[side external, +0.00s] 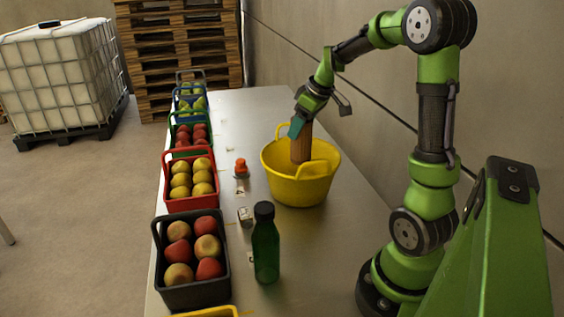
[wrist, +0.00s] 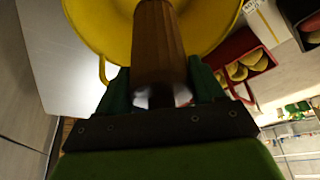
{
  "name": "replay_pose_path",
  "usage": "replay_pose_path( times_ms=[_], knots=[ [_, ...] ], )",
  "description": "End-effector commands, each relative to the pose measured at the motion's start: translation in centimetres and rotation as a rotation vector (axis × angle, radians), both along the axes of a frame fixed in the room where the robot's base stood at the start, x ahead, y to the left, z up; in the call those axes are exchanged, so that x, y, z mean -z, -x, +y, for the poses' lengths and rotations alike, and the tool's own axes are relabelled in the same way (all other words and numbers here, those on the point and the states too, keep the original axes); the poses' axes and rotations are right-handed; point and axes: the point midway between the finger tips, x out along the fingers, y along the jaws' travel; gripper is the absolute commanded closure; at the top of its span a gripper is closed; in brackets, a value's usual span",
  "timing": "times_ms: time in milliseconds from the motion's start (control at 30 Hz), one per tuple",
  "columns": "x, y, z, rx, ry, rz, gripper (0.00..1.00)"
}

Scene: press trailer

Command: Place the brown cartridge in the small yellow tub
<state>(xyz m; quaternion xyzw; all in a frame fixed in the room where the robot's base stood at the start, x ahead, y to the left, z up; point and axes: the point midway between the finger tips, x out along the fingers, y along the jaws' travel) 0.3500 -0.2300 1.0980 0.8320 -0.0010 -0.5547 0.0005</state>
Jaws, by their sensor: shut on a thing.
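The brown cartridge (side external: 301,148) is upright in my gripper (side external: 297,126), with its lower part inside the mouth of the yellow tub (side external: 298,190). The gripper is shut on the cartridge's upper end, just above the tub's rim. In the wrist view the cartridge (wrist: 158,45) stretches from between the fingers (wrist: 158,92) toward the yellow tub (wrist: 95,25). The cartridge's lower end is hidden behind the tub's near wall and handle in the side view, so I cannot tell if it touches the bottom.
A green bottle (side external: 266,245) stands on the metal table (side external: 330,250) in front of the tub. A small orange-red item (side external: 241,168) is left of it. Several fruit crates, including a red one (side external: 188,206) and a black one (side external: 194,293), line the left edge. A wall is behind.

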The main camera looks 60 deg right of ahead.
Motion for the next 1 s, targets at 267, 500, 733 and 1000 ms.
replay_pose_path(
  times_ms=[267, 500, 733, 1000],
  knots=[
    [5.1, 0.1, 0.0, 0.002, -0.002, 0.002, 0.77],
    [7.7, 0.1, 0.0, 0.001, -0.002, 0.003, 0.77],
    [9.8, 0.0, 0.0, 0.001, 0.001, 0.000, 0.77],
    [9.9, 0.0, 0.0, 0.000, 0.001, -0.001, 0.77]
  ],
)
